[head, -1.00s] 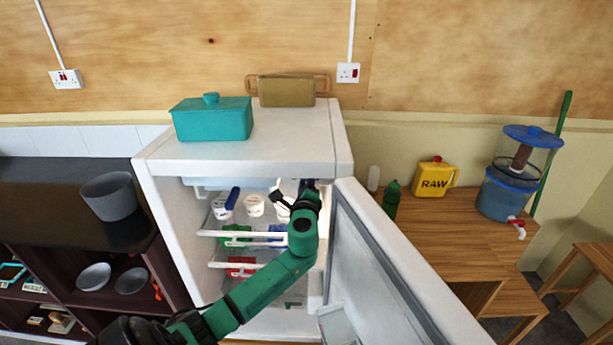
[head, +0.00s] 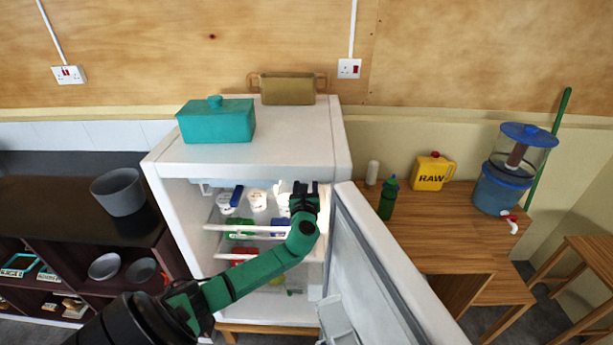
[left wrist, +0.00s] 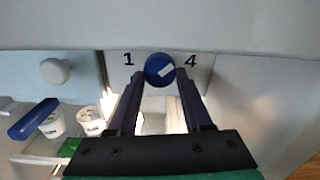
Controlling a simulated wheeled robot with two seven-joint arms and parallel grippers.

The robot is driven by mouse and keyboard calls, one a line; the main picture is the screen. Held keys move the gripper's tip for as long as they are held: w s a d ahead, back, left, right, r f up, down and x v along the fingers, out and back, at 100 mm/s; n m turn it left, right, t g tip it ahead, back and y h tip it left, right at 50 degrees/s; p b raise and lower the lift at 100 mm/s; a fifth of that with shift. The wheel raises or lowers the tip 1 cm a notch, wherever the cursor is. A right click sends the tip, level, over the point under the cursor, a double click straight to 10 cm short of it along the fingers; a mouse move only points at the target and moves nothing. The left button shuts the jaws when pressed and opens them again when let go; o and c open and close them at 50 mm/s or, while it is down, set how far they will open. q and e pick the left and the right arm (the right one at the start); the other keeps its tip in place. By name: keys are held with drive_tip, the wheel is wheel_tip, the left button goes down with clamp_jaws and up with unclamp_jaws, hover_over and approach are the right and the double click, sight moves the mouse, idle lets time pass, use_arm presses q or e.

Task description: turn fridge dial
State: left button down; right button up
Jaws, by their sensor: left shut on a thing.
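The fridge (head: 240,158) stands open in the head view, its door (head: 385,270) swung out to the right. In the left wrist view a round blue dial (left wrist: 159,69) with a white mark sits on the panel inside the fridge, between the digits 1 and 4. The white mark slants up to the right. My left gripper (left wrist: 160,78) is shut on the dial, one dark finger at each side of it. In the head view my left gripper (head: 303,190) reaches into the upper right of the fridge, and the dial is hidden there. My right gripper is not in view.
White tubs (head: 257,200) stand on the upper shelf, left of my gripper. A round white knob (left wrist: 55,71) is left of the dial. A teal box (head: 217,122) sits on the fridge. A wooden table (head: 440,225) with a yellow jug (head: 430,173) stands right.

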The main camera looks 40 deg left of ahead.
use_arm(q)
drive_tip(key=shift+s+f+m+p, duration=0.1)
drive_tip(key=shift+m+p, duration=0.75)
drive_tip(key=shift+m, duration=1.65)
drive_tip(key=shift+c, duration=1.7)
unclamp_jaws()
drive_tip(key=b+v, duration=0.2)
drive_tip(key=v, duration=1.2)
drive_tip(key=shift+s+d+b, duration=0.15)
drive_tip(key=shift+s+b, duration=0.05)
drive_tip(key=shift+b, duration=0.15)
